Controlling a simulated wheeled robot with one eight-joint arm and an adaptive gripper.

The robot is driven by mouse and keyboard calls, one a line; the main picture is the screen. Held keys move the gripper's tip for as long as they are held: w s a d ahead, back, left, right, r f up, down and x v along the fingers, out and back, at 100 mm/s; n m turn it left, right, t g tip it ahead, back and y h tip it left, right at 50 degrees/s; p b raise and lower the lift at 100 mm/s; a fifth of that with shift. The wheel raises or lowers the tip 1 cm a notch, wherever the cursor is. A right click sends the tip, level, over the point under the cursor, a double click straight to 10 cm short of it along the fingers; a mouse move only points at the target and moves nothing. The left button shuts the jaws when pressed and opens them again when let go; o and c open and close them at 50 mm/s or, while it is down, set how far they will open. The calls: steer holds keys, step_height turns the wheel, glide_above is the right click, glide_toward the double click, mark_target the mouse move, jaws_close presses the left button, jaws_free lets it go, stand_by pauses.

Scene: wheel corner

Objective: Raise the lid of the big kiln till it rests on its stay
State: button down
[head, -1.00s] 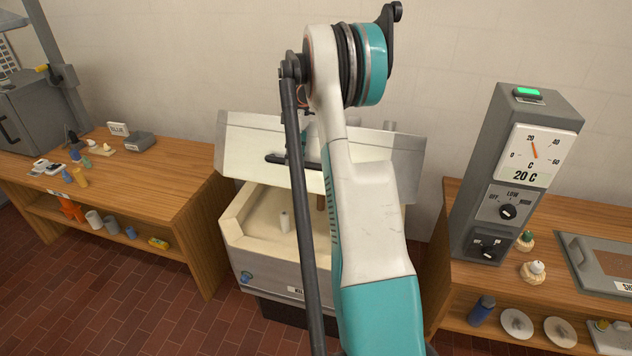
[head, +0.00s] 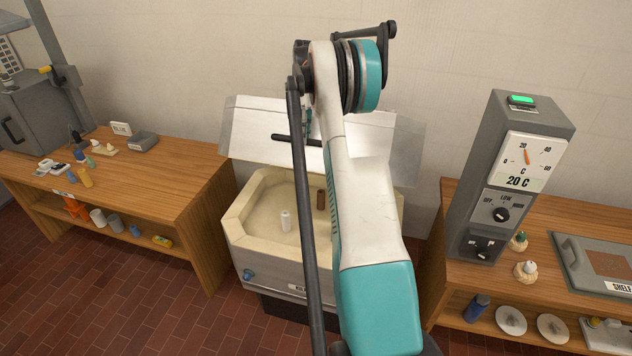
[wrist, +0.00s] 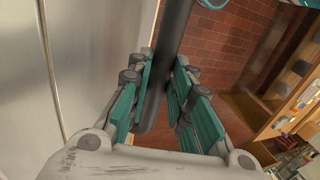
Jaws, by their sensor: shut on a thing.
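The big kiln (head: 262,265) stands open in the middle of the head view, its cream chamber showing. Its lid (head: 262,125) is raised and stands steeply at the back, near the wall. The lid's dark bar handle (head: 284,138) crosses its inner-looking pale face, partly behind my arm. In the wrist view my gripper (wrist: 163,75) is shut on the dark handle (wrist: 174,35), with a finger on each side. A grey metal surface, likely the lid (wrist: 85,65), fills the left of that view. I cannot see the stay, so I cannot tell whether the lid rests on it.
A wooden bench (head: 190,190) with small items is at left. At right, a grey control box (head: 478,190) stands on another bench (head: 550,270). The tiled wall (head: 220,55) is close behind.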

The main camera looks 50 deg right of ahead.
steer(key=d+r+p, duration=0.1)
steer(key=d, duration=0.1)
steer(key=w+d+r+p, duration=0.1)
steer(key=d+r+p, duration=0.1)
steer(key=w+d+r+p, duration=0.1)
steer(key=d+r+p, duration=0.1)
steer(key=shift+r, duration=0.15)
